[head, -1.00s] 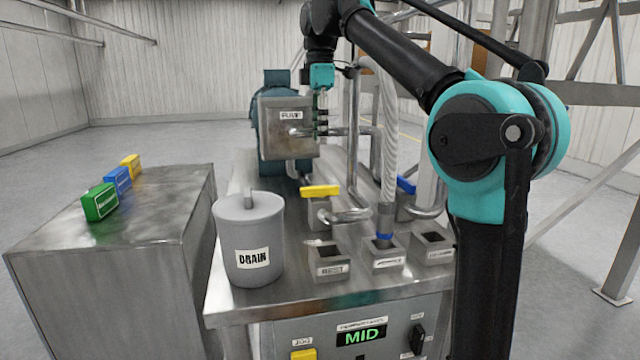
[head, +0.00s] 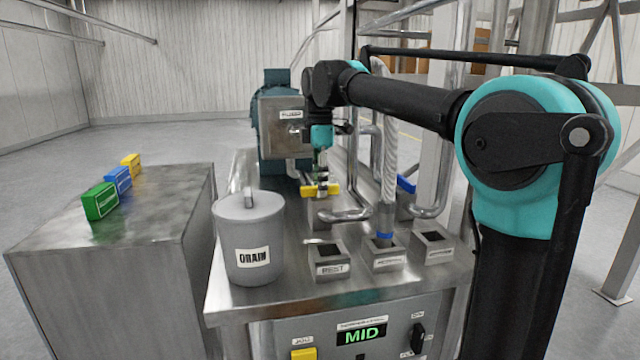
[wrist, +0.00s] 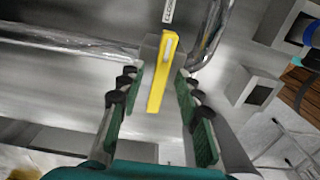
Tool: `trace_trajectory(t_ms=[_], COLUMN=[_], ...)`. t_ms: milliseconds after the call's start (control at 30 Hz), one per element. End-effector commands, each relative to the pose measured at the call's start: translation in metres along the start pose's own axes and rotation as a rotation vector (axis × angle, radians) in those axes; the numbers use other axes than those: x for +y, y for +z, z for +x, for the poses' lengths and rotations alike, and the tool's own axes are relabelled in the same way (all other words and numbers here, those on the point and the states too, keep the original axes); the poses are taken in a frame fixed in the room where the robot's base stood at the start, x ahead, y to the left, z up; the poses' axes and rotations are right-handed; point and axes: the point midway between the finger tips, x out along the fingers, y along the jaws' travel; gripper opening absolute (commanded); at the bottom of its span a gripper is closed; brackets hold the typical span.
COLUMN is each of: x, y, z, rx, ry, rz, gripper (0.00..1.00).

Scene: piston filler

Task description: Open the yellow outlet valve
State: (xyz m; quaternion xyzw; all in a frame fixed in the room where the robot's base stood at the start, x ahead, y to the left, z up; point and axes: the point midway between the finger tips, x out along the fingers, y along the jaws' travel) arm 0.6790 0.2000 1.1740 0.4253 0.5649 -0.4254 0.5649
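The yellow outlet valve handle (head: 322,190) sits on a grey metal block on the machine's top, with a pipe running from it to the right. In the wrist view the yellow handle (wrist: 162,75) runs lengthwise between the fingers, with a visible gap on each side. My gripper (head: 318,178) points down just above the handle in the head view, overlapping its middle. In the wrist view my gripper (wrist: 160,97) has its two green-padded fingers apart. I cannot tell from these frames whether the fingertips reach down past the handle.
A lidded DRAIN pot (head: 250,240) stands front left of the valve. A hose (head: 389,180) and a blue handle (head: 406,184) are to the right. Open square sockets (head: 331,262) line the front. A side cabinet (head: 150,215) carries colored blocks (head: 100,201).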

Motion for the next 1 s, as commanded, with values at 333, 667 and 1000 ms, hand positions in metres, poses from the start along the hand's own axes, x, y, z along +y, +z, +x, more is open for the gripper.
trace_trajectory(t_ms=[333,667,1000], x=[0.0001,0.0001,0.0001], y=[0.0000,0.0000,0.0000], z=[-0.0002,-0.0003,-0.0004], rx=[0.000,0.000,0.000], ry=[0.000,0.000,0.000], rz=[0.000,0.002,0.100], gripper=[0.13,0.00,0.00])
